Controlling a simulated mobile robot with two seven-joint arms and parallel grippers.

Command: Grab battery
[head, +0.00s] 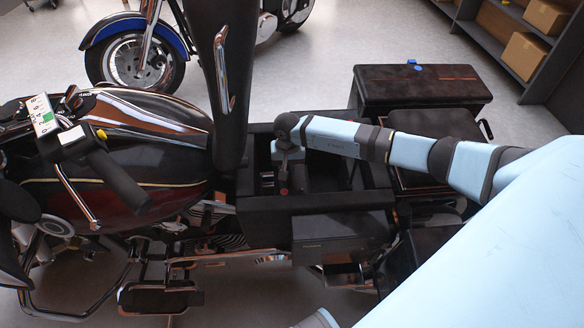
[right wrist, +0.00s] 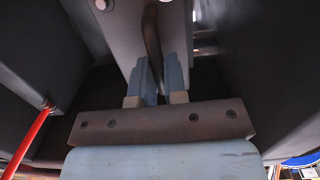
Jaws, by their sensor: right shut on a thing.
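The motorcycle (head: 120,150) stands with its seat (head: 228,100) tipped up, above an open dark compartment (head: 262,205). My right gripper (head: 283,186) reaches down into this compartment. In the right wrist view my right gripper (right wrist: 157,78) has its blue-grey pads closed around a dark curved strap. The strap runs over a grey box with round metal studs, which looks like the battery (right wrist: 118,32). Its lower part is hidden by the gripper. In the head view the battery is hard to make out beneath the arm. My left gripper is not in view.
Dark compartment walls (right wrist: 255,75) stand close on both sides of my gripper. A red cable (right wrist: 28,140) hangs at the left. A black side box (head: 330,232), a rear top case (head: 420,85) and a blue motorcycle (head: 135,45) are nearby. Shelves (head: 500,45) hold cartons.

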